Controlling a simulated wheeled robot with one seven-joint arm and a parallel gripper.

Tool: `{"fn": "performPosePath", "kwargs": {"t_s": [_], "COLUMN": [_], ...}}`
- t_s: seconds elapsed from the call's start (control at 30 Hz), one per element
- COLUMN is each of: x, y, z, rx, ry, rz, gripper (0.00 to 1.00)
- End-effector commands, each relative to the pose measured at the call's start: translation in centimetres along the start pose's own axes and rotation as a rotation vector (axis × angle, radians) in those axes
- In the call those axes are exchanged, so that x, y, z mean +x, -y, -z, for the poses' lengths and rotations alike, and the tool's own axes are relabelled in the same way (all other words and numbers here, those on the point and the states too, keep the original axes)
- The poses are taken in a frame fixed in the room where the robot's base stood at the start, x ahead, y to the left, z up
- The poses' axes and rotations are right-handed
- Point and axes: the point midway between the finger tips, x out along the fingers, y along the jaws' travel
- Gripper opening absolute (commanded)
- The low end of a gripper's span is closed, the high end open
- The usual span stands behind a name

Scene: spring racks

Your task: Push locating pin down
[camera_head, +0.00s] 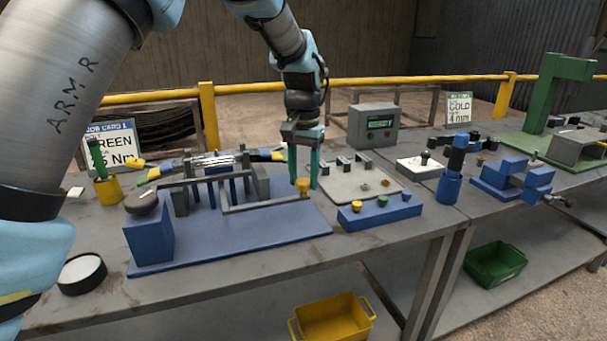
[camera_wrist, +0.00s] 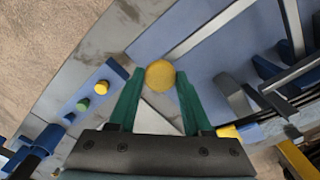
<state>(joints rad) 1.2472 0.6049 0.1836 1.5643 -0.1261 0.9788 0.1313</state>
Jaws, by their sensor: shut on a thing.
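A yellow round knob (camera_head: 302,185), which looks like the head of the locating pin, stands at the right end of the grey bar (camera_head: 262,205) on the blue fixture base (camera_head: 240,242). My gripper (camera_head: 304,176) points down from above with its green fingers at the knob. In the wrist view, my gripper (camera_wrist: 161,84) has a fingertip on either side of the yellow knob (camera_wrist: 160,73) and is shut on it. The pin's shaft below the knob is hidden, so its depth cannot be told.
A blue button box (camera_head: 380,213) with yellow, green and blue buttons sits just right of the fixture. Behind it is a pale tray (camera_head: 345,186) with small parts. A blue block with a dark round knob (camera_head: 141,202) stands at the fixture's left end.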

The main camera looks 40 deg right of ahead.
Motion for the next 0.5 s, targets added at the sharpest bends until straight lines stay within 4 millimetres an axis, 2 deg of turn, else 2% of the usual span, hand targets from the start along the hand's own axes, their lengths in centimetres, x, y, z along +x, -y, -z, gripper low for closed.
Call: {"fn": "performPosePath", "kwargs": {"t_s": [0.03, 0.2, 0.33, 0.5], "x": [2.3, 6.1, 7.5, 7.7], "y": [0.1, 0.0, 0.0, 0.0], "z": [-0.1, -0.2, -0.1, -0.1], "rx": [-0.001, -0.001, -0.001, 0.000], "ry": [0.007, 0.008, 0.006, 0.005], "rz": [0.000, 0.000, 0.000, 0.000], "gripper": [0.00, 0.00, 0.00, 0.00]}}
